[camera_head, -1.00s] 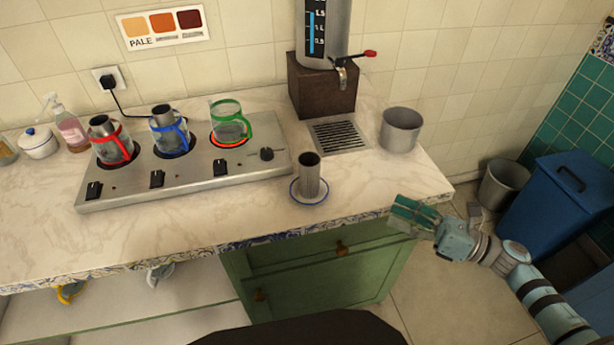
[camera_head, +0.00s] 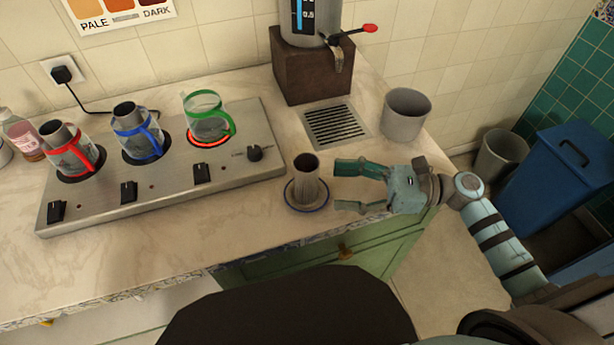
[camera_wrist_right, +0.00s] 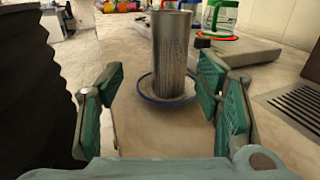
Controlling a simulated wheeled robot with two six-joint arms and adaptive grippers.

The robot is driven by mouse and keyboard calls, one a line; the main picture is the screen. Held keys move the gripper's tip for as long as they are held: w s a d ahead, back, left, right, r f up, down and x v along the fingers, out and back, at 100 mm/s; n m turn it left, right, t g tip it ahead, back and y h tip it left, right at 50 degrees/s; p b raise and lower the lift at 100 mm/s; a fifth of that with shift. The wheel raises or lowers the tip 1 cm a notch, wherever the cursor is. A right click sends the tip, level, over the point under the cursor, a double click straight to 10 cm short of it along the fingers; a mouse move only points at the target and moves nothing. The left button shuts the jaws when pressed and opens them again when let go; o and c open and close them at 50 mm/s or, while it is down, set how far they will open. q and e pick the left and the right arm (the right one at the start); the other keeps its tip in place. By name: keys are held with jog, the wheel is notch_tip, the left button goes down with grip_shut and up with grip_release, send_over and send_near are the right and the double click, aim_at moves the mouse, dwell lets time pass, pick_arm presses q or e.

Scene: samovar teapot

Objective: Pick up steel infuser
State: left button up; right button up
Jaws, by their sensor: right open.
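A steel infuser (camera_head: 306,182), a dark-topped upright cylinder, stands on a white saucer with a blue rim (camera_head: 292,203) near the counter's front edge. My right gripper (camera_head: 342,188) is open and empty just to the right of the infuser, its fingers pointing at it. In the right wrist view the infuser (camera_wrist_right: 172,55) stands upright ahead, between the lines of the open fingers (camera_wrist_right: 163,95), apart from them. The saucer (camera_wrist_right: 148,90) shows beneath it. My left gripper is not in view.
A steel hotplate (camera_head: 95,205) holds several glass pots, the green-handled one (camera_head: 207,122) over a glowing ring. A drain grate (camera_head: 336,125), a dispenser on a brown block (camera_head: 312,70) and a grey pot (camera_head: 405,115) stand behind.

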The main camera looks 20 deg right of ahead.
aim_at(306, 179)
jog(key=x, duration=0.4)
jog(key=w+p+x, duration=0.1)
jog(key=x, duration=0.3)
jog(key=shift+d, duration=0.25)
jog(key=shift+d+f, duration=0.1)
jog(key=c, duration=1.3)
